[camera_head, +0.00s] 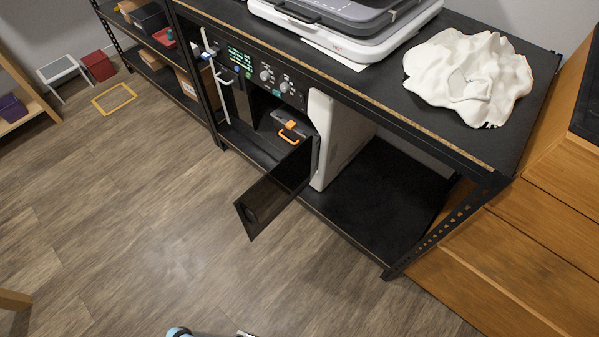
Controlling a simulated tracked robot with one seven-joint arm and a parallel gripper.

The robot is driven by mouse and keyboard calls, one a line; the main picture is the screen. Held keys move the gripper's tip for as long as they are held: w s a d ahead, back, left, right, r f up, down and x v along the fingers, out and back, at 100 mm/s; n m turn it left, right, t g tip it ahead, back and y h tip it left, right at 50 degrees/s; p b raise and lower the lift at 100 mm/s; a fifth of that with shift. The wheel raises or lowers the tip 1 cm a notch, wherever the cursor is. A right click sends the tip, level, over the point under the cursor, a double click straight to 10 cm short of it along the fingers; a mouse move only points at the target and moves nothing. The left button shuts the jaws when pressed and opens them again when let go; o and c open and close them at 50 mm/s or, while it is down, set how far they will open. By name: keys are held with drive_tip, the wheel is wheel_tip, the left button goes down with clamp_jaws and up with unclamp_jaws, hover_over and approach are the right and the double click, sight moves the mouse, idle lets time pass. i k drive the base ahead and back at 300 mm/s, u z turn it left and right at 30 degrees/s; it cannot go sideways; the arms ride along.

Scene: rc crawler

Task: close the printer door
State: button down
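The printer (343,135) stands on the lower level of the black workbench, with a pale side wall and a dark front. Its control panel (262,72) has a green lit display and several knobs. The printer door (273,193) is a dark flat panel that stands wide open. It joins the front's right edge and juts out over the floor toward me. The inside is exposed, and an orange-handled part (289,132) shows in the opening. My gripper is not in view; only a small piece of my arm shows at the bottom edge.
The workbench top (455,140) carries a grey and white machine (345,25) and a crumpled white cloth (470,75). A bench leg (440,228) and wooden drawers (530,250) stand at right. The wooden floor (150,230) in front of the door is clear.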

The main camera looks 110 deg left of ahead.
sight(272, 193)
drive_tip(key=u, duration=0.65)
drive_tip(key=i, duration=0.25)
drive_tip(key=u, duration=3)
drive_tip(key=k, duration=0.45)
drive_tip(key=u, duration=0.4)
drive_tip(key=i, duration=1.55)
drive_tip(key=z, duration=0.55)
